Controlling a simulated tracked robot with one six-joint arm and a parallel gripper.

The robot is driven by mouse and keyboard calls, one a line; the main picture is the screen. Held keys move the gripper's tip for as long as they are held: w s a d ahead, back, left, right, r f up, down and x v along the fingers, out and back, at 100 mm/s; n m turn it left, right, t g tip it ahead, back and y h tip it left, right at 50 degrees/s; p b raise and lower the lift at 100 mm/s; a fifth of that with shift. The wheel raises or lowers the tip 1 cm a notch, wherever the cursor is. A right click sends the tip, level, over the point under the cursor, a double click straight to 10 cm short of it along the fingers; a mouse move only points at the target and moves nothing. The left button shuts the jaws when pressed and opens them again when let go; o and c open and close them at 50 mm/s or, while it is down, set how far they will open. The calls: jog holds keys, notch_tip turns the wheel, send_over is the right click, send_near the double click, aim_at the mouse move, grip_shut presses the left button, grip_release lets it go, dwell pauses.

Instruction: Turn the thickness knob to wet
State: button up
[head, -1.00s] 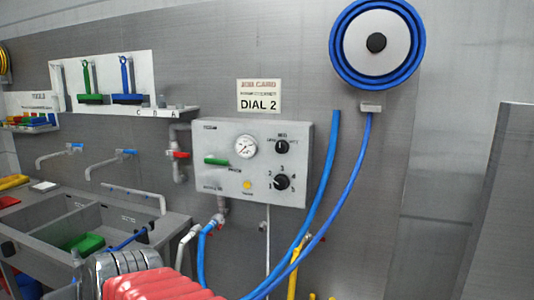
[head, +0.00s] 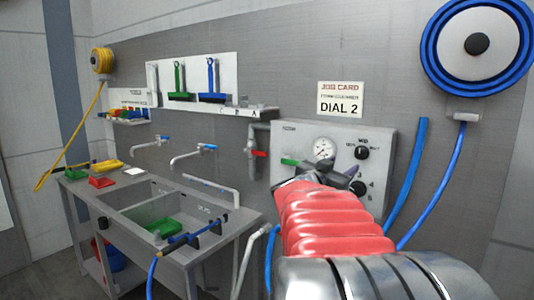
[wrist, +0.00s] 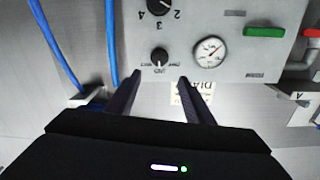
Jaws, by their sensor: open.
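The grey control panel (head: 375,135) is on the wall with two black knobs. The upper, smaller knob (head: 362,152) has small lettering around it with MID above; its side labels are too small to read surely. It also shows upside down in the wrist view (wrist: 158,57), where its light mark seems to point at MID. The lower, numbered dial (head: 357,187) is partly hidden by my gripper; it also shows at the wrist view's top edge (wrist: 160,5). My gripper (wrist: 160,77) is open and empty, its fingertips short of the upper knob, one toward each side.
A gauge (head: 323,149) and a green handle (head: 289,162) are on the panel. A card (head: 340,99) reading DIAL 2 hangs above. A blue hose (head: 407,170) hangs right of the panel. The sink (head: 170,205) and taps stand left.

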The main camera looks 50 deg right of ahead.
aim_at(359, 154)
jog(key=shift+d, duration=0.15)
jog(key=d, duration=0.4)
jog(key=w+d, duration=0.1)
jog(key=d, duration=0.8)
jog(key=shift+w+d, duration=0.25)
jog(key=shift+w, duration=0.05)
jog(key=shift+c, duration=0.3)
jog(key=c, duration=0.9)
jog(key=shift+c, duration=0.5)
